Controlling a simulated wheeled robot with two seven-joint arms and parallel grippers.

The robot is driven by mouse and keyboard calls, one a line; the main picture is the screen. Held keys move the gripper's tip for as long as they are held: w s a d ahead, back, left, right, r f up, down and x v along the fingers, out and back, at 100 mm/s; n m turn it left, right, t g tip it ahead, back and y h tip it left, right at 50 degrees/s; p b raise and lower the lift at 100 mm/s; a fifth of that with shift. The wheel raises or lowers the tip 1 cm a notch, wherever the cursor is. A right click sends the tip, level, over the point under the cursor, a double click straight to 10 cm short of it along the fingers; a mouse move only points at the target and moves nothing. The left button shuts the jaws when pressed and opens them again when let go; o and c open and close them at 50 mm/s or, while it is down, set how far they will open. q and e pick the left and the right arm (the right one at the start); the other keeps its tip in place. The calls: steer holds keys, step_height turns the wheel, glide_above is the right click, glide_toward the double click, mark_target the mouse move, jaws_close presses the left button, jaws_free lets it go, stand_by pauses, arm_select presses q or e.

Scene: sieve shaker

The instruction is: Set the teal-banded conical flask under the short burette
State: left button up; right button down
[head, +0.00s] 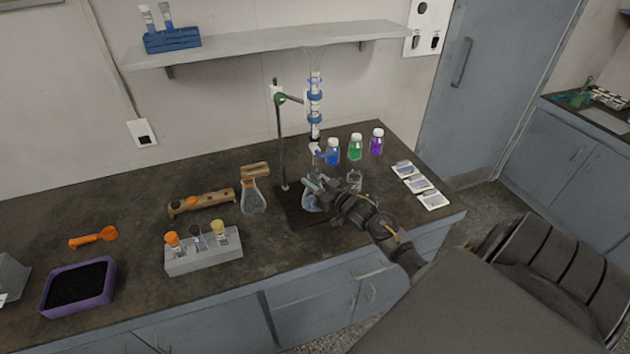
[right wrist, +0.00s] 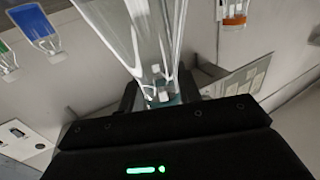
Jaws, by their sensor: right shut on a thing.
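The conical flask (head: 311,203) is partly hidden by my right gripper (head: 318,186) in the head view. In the right wrist view the clear glass (right wrist: 135,35) runs down to a teal band (right wrist: 165,97) between the fingers. My right gripper is shut on it. A burette (head: 315,105) with blue bands is clamped upright on a stand (head: 280,140). The flask is below the burette, over the dark stand base (head: 297,218); whether it touches the base I cannot tell. My left gripper is not in view.
An orange-banded flask (head: 253,198) stands left of the base. Blue (head: 333,153), green (head: 355,148) and purple (head: 376,143) bottles stand behind right. A small glass vessel (head: 354,178) is close behind my gripper. A vial rack (head: 204,254) is front left.

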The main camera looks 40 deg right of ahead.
steer(key=shift+f, duration=0.35)
steer(key=shift+f, duration=0.1)
steer(key=c, duration=1)
jaws_free()
steer(key=shift+f, duration=0.1)
steer(key=shift+o, duration=0.2)
steer(key=shift+r, duration=0.3)
steer(key=s+b, duration=0.3)
steer(key=s, duration=0.9)
steer(key=shift+d, duration=0.35)
steer(key=shift+f, duration=0.15)
